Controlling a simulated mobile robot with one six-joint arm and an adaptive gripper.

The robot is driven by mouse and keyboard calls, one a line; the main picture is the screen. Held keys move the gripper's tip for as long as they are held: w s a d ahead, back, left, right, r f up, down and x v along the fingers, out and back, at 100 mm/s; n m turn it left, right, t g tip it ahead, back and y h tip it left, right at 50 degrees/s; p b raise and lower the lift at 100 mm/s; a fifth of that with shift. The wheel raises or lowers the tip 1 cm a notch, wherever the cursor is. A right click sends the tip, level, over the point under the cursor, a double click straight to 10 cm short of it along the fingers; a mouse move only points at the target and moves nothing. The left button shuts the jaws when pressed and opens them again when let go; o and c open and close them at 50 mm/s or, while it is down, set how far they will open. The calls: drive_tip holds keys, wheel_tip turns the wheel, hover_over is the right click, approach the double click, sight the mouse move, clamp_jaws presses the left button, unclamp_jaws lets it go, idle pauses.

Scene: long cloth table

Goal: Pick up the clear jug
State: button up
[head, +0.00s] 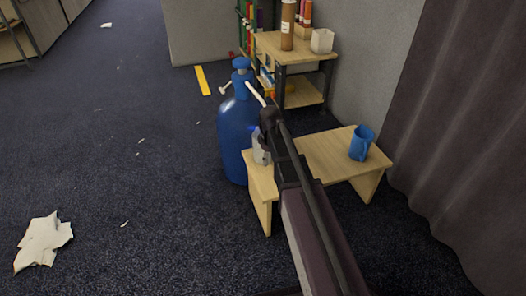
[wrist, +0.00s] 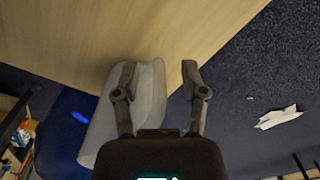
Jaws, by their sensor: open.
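The clear jug, pale and translucent, stands at the left end of a low wooden table (head: 325,152). In the head view the jug (head: 261,153) is partly hidden behind my arm and gripper (head: 267,124). In the wrist view my gripper (wrist: 158,72) is open, its two fingers apart. The jug (wrist: 148,108) lies behind the left finger, with part of it showing between the fingers. The right finger is clear of it. I cannot tell whether a finger touches the jug.
A blue mug-like jug (head: 361,143) stands at the table's right end. A large blue bottle (head: 233,135) stands on the floor close behind the table's left end. A wooden shelf unit (head: 290,47) is behind, a dark curtain (head: 455,120) at right. Crumpled paper (head: 43,242) lies on open floor.

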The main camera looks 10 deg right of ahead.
idle(0.3)
clamp_jaws()
drive_tip(key=shift+r+p, duration=0.45)
idle(0.4)
drive_tip(key=shift+r+p, duration=1.4)
drive_tip(key=shift+p, duration=0.05)
drive_tip(key=s+r+p, duration=0.1)
drive_tip(key=s, duration=1.4)
drive_tip(key=shift+s+a+r, duration=0.15)
drive_tip(key=shift+s, duration=0.25)
drive_tip(key=shift+s, duration=0.1)
